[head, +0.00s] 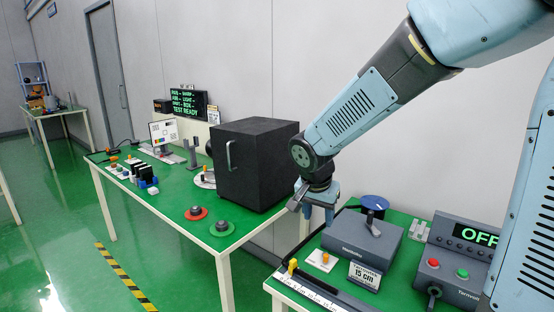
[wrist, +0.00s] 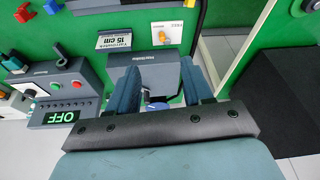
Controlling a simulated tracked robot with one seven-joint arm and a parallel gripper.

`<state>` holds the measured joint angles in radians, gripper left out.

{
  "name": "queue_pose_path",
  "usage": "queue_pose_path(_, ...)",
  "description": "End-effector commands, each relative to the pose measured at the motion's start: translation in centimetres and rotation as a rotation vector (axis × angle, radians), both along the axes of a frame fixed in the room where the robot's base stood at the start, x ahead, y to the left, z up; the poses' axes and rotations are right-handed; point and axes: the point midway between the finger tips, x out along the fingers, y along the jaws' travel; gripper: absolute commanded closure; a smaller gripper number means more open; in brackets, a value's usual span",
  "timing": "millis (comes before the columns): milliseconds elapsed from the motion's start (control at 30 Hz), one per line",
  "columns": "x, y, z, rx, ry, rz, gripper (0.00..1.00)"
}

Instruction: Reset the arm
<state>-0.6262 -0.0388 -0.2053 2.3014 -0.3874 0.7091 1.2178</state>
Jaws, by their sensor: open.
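My gripper (head: 318,212) is in the head view, pointing down above the left part of the near green table. Its two blue fingers are apart with nothing held between them. In the wrist view my gripper (wrist: 158,85) is seen between its two blue fingers, with a grey box beyond them. My arm reaches in from the upper right and bends down at the wrist joint.
Below and beside my gripper stand a grey box (head: 362,240), a 15 cm sign (head: 364,275), and a control box (head: 458,268) showing OFF. A black cabinet (head: 250,170) stands close left on another green table (head: 160,198). A striped floor line (head: 125,277) lies left.

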Motion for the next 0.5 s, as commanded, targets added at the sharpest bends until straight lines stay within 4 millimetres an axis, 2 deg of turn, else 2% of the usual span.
queue_pose_path(33,-0.6,-1.3,1.2,0.011,-0.005,0.014,0.50)
queue_pose_path(200,-3.2,-4.8,4.2,0.029,-0.012,0.093,0.50)
queue_pose_path(500,-8.8,-9.7,8.6,0.034,-0.059,0.250,0.50)
